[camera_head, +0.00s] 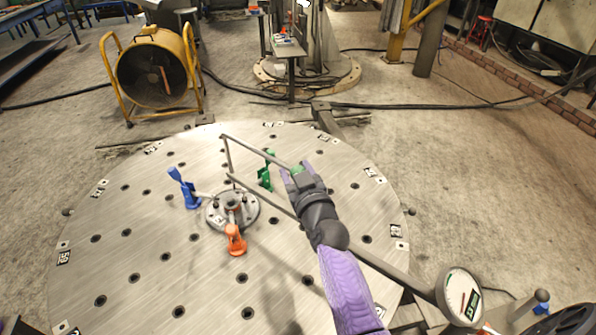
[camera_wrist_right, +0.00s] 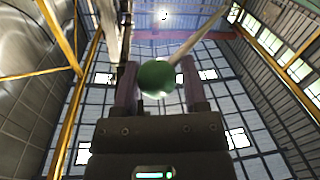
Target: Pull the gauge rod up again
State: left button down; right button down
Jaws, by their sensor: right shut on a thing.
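My right gripper (camera_head: 296,173) is shut on a green ball knob (camera_wrist_right: 158,78), which sits between its two fingers in the right wrist view. A thin grey bar (camera_head: 255,151) runs from the knob up and left to a corner. There a thin upright rod (camera_head: 227,157), which looks like the gauge rod, drops towards the end of a long boom (camera_head: 380,264). The boom runs down right to a round dial (camera_head: 462,297). Whether the rod touches the hub (camera_head: 232,209) below, I cannot tell. My left gripper is not in view.
A round, holed metal table (camera_head: 130,235) carries the hub, with a blue clamp (camera_head: 186,190), a green clamp (camera_head: 266,172) and an orange clamp (camera_head: 236,240) around it. A yellow-framed fan (camera_head: 152,75) stands behind. Cables cross the floor. The table's left part is mostly clear.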

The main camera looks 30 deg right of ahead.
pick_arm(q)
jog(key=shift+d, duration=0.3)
pick_arm(e)
jog(key=shift+d+r, duration=0.1)
jog(key=shift+r, duration=0.2)
jog(key=c, duration=0.5)
grip_release()
jog(key=shift+o, duration=1.3)
jog(key=shift+s+f, duration=0.1)
jog(key=shift+s, duration=0.05)
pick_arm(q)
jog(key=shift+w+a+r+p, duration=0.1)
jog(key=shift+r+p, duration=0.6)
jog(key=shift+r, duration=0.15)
pick_arm(e)
jog(key=s+a, duration=0.1)
jog(key=s, duration=0.8)
jog(key=shift+s+a, duration=0.25)
jog(key=shift+a, duration=0.05)
